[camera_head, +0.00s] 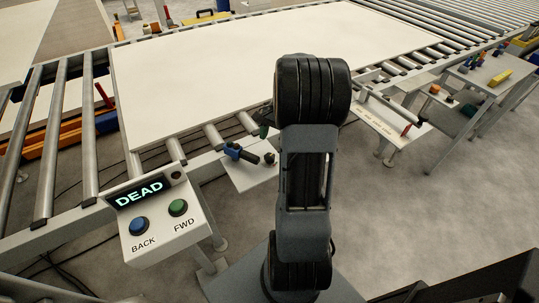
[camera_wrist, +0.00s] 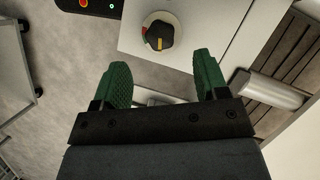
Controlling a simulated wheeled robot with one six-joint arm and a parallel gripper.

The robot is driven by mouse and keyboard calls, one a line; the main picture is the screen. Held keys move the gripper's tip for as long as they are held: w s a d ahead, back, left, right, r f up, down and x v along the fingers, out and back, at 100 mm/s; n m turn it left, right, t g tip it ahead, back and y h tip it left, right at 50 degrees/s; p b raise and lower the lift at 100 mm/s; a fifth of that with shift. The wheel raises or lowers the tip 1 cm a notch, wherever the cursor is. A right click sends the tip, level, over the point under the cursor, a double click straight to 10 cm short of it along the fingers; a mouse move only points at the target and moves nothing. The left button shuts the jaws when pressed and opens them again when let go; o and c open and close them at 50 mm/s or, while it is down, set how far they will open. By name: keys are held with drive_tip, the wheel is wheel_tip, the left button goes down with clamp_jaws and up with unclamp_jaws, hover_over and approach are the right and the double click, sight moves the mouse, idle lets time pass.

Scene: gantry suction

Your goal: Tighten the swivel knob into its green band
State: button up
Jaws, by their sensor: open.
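The swivel knob (camera_wrist: 160,37) is black with a yellow mark. It sits on a round pale base on a white panel (camera_wrist: 190,32) at the upper middle of the wrist view. Small red and green patches show at its left edge; which band the mark points at is too small to tell. My gripper (camera_wrist: 162,63) is open, its two green fingers wide apart. In the picture the fingertips lie below the knob, one to each side, with nothing between them.
A control box (camera_head: 163,217) reading DEAD, with blue BACK and green FWD buttons, stands at lower left. A large white board (camera_head: 250,65) lies on the roller conveyor. A small shelf (camera_head: 250,178) carries a blue and black tool (camera_head: 240,153).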

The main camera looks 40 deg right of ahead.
sight(269, 156)
drive_tip(key=shift+x, duration=3.2)
drive_tip(key=shift+c, duration=0.5)
drive_tip(key=c, duration=0.7)
drive_tip(key=shift+c, duration=0.6)
drive_tip(key=shift+r+m, duration=0.1)
drive_tip(key=shift+m, duration=0.2)
drive_tip(key=shift+m+t+p, duration=0.35)
drive_tip(key=shift+m+t, duration=0.15)
drive_tip(key=shift+m, duration=0.4)
drive_tip(key=shift+d+m+t+p, duration=0.1)
drive_tip(key=shift+m+t+p, duration=0.55)
drive_tip(key=shift+m, duration=1.15)
